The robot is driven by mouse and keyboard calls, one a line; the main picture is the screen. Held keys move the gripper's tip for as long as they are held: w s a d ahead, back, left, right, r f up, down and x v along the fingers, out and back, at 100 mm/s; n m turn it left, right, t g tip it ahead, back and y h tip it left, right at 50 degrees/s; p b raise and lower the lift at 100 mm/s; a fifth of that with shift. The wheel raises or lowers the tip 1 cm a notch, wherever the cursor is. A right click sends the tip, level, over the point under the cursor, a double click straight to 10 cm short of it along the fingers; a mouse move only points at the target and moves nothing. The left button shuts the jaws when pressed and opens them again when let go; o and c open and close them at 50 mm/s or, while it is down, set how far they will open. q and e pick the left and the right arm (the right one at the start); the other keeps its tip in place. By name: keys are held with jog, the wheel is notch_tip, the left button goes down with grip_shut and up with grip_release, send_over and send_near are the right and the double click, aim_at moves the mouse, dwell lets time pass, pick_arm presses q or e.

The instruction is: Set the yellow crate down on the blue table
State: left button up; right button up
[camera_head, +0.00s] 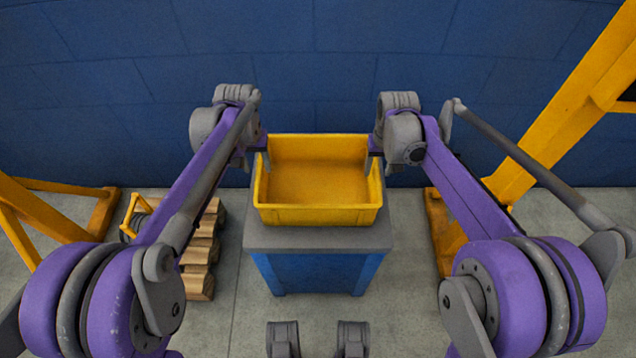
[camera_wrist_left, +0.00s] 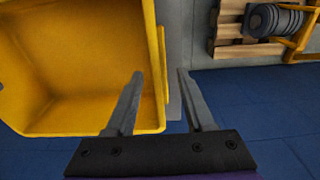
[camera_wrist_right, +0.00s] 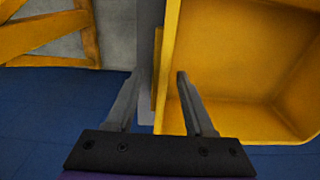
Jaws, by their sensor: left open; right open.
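The yellow crate (camera_head: 318,215) sits upright and empty on the grey top (camera_head: 262,238) of the blue table (camera_head: 318,272). My left gripper (camera_head: 262,150) is at the crate's left side. In the left wrist view my left gripper (camera_wrist_left: 158,90) is open, with the crate's side wall (camera_wrist_left: 160,75) between its fingers. My right gripper (camera_head: 374,155) is at the crate's right side. In the right wrist view my right gripper (camera_wrist_right: 158,90) is open, with the other side wall (camera_wrist_right: 168,60) between its fingers. The fingertips are partly hidden in the head view.
A stack of wooden pallets (camera_head: 200,262) stands on the floor left of the table. Yellow frames stand at the left (camera_head: 45,215) and right (camera_head: 545,115). A blue wall (camera_head: 320,75) is close behind the table. The grey floor before the table is largely clear.

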pick_arm(q)
notch_tip(320, 180, up, 10)
jog(key=shift+s, duration=0.35)
pick_arm(e)
notch_tip(320, 180, up, 12)
jog(key=shift+s, duration=0.45)
